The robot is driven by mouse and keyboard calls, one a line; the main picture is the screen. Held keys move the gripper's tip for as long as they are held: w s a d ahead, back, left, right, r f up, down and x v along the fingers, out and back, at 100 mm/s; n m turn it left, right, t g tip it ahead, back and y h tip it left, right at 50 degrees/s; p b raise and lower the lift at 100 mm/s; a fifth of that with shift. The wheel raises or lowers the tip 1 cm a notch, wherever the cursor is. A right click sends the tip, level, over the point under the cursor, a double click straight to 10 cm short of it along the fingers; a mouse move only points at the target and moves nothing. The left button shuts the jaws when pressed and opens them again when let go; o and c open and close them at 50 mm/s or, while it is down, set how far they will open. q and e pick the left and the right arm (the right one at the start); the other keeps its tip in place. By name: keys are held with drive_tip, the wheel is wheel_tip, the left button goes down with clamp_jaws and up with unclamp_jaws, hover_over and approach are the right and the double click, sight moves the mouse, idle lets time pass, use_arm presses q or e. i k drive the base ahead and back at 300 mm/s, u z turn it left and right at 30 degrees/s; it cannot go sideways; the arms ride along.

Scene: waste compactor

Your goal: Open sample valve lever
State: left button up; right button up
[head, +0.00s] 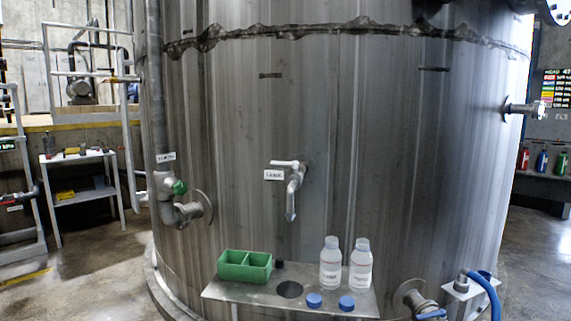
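The sample valve (295,187) sticks out from the middle of the large steel tank (390,150), its spout pointing down. Its pale lever (284,163) lies roughly level on top and points left. A small white label (274,175) is just below the lever; its print is too small to read surely. No flow shows at the spout. Neither of my grippers is recognisable in the head view, and nothing touches the lever.
A metal shelf (250,294) below the valve holds a green divided box (244,266), two white bottles (331,263) and two blue caps (314,300). A green-handled valve (179,187) is left; a blue hose (487,290) is lower right. Space around the lever looks clear.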

sight(295, 164)
drive_tip(key=z, duration=0.7)
drive_tip(key=i, duration=0.95)
drive_tip(key=z, duration=0.05)
